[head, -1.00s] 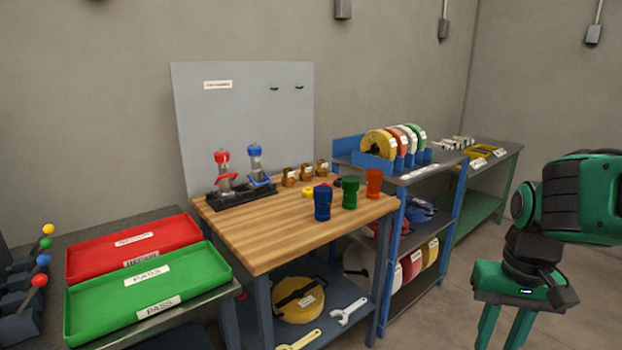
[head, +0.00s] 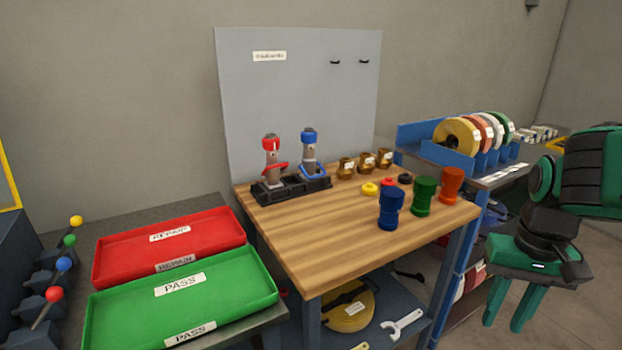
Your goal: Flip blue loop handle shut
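The blue loop handle (head: 314,170) sits low on a grey nozzle (head: 308,151) with a blue top, which stands upright in a black rack (head: 291,190) at the back left of the wooden workbench. A like nozzle with a red top and red loop handle (head: 274,168) stands to its left. At this size I cannot tell how far the blue loop is from its nozzle body. My gripper (head: 522,313) hangs at the right edge, well apart from the bench nozzles. Its two green fingers point down with a gap between them, and nothing shows between them.
Blue (head: 391,208), green (head: 423,196) and orange (head: 451,186) couplings stand on the bench's right side. Small rings and brass fittings lie behind them. Red (head: 168,244) and green (head: 180,298) trays are on a table at left. A blue shelf holds hose reels (head: 457,137) at right.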

